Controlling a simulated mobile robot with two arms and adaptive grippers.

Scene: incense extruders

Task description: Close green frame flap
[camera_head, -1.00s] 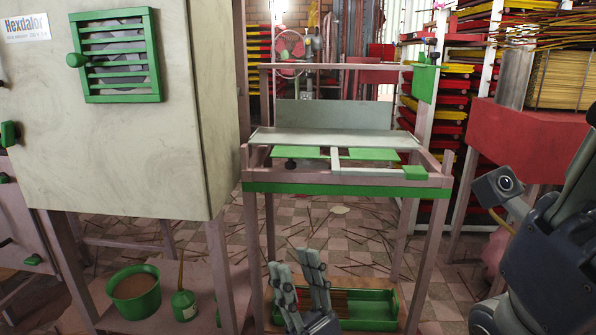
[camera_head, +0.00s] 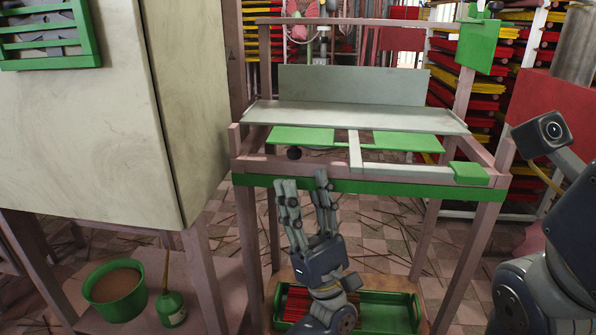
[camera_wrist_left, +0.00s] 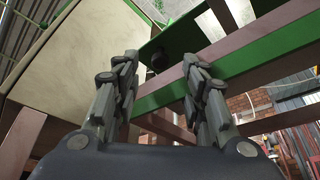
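A pink frame table with a green front bar (camera_head: 340,186) stands in the middle of the head view. Two flat green panels (camera_head: 302,137) (camera_head: 400,142) lie in its top; I cannot tell which is the flap. A black knob (camera_head: 294,153) sits below the left panel. It also shows in the left wrist view (camera_wrist_left: 157,61), by a dark green panel (camera_wrist_left: 180,40). My left gripper (camera_head: 304,180) is open and empty, pointing up in front of the green bar, below the knob. My right arm shows at the right, but its gripper is out of view.
A large cream cabinet (camera_head: 95,130) stands close on the left. A grey plate (camera_head: 355,117) lies across the table top. Below are a green pot (camera_head: 118,310), an oil can (camera_head: 171,308) and a green tray of red sticks (camera_head: 395,314).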

